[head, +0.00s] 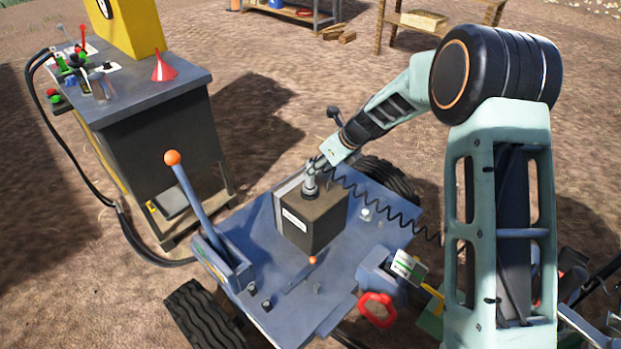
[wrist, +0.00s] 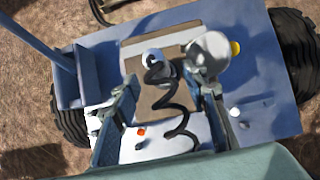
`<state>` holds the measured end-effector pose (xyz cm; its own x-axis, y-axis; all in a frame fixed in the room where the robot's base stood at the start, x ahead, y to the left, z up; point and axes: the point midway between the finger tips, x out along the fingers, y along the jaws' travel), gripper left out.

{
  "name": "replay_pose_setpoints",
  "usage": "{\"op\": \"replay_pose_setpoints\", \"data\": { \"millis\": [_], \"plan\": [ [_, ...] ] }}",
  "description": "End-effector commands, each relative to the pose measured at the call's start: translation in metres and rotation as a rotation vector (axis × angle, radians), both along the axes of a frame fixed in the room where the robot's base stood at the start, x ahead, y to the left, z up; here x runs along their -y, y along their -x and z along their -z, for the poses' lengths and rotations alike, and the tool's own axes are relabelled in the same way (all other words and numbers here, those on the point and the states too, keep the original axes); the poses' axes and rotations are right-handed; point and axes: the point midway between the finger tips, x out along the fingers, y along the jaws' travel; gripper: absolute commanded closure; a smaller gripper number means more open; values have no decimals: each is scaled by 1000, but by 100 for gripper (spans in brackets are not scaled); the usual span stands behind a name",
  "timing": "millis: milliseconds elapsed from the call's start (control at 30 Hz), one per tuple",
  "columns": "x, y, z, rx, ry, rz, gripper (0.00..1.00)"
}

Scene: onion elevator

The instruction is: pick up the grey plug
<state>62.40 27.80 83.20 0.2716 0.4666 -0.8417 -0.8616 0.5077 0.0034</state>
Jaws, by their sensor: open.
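The grey plug (head: 310,187) stands on the brown-topped dark box (head: 317,224), with a black coiled cable (head: 385,202) beside it. In the wrist view, a pale grey round end (wrist: 153,56) with the coil running from it looks like the plug. My gripper (head: 317,164) is directly above the plug in the head view. In the wrist view my gripper (wrist: 166,84) is open, with a finger on each side of the coil. The coil partly hides the plug; contact with the fingers cannot be told.
The box sits on a blue wheeled cart (head: 336,282). An orange-tipped lever (head: 190,195) rises at its left, and a red ring handle (head: 377,309) is at the front right. A blurred grey rounded part (wrist: 209,54) stands close by the right finger. A dark workbench (head: 150,140) stands at left.

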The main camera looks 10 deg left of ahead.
Motion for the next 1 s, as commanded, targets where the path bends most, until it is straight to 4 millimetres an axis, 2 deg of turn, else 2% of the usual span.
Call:
{"op": "replay_pose_setpoints", "data": {
  "millis": [233,500,833,1000],
  "plan": [
    [-9,-5,17,1,1,0,60],
    [-28,-12,49,0,1,-2,60],
    [-31,-15,54,4,2,-1,60],
    [-31,-15,54,3,2,-1,77]
  ]
}}
